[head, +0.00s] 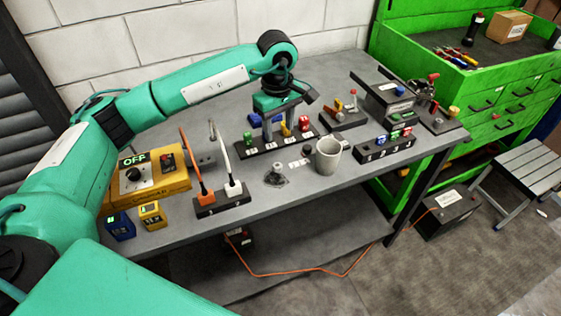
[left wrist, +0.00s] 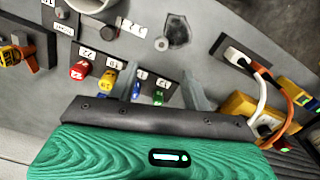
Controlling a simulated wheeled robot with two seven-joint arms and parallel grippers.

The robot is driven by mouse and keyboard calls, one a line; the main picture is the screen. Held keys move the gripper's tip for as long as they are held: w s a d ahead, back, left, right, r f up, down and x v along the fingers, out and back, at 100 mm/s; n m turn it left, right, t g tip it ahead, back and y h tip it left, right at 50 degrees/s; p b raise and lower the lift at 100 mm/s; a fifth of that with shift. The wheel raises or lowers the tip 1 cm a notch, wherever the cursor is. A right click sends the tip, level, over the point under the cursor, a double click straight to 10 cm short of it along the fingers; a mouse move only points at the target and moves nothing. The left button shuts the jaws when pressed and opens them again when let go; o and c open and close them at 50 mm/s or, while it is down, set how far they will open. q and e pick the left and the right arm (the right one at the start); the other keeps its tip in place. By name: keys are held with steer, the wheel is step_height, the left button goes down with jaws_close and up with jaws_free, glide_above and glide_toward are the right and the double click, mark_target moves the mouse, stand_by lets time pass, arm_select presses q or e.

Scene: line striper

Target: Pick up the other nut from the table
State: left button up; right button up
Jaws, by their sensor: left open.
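A small round grey piece (left wrist: 161,44), possibly the nut, lies on the table beside a dark irregular patch (left wrist: 177,30) in the left wrist view. In the head view, a grey lump on a dark patch (head: 276,177) sits left of the mug; its details are too small to make out. My left gripper (head: 281,127) is open with its fingers pointing down above the labelled black rack (head: 250,149). In the left wrist view, a blue piece (left wrist: 136,90) and a green piece (left wrist: 158,97) show between its fingers (left wrist: 160,90). My right gripper is not in view.
A grey mug (head: 328,156) stands right of the lump. A plug block (head: 222,203) with upright leads and a yellow OFF box (head: 147,184) stand to the left. A second rack (head: 385,148) stands to the right. Bare table lies in front of the mug.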

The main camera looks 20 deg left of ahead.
arm_select(q)
steer(key=p, duration=0.2)
glide_above(277, 165)
step_height(277, 165, down, 8)
steer(key=shift+d+r, duration=0.1)
steer(key=shift+r, duration=0.1)
steer(key=shift+w+f, duration=0.1)
steer(key=shift+f, duration=0.35)
steer(key=shift+f+p, duration=0.35)
steer(key=shift+p, duration=0.2)
step_height(277, 165, down, 3)
steer(key=shift+f+p, duration=0.2)
steer(key=shift+p, duration=0.65)
steer(key=shift+f, duration=0.5)
steer(key=c, duration=1.1)
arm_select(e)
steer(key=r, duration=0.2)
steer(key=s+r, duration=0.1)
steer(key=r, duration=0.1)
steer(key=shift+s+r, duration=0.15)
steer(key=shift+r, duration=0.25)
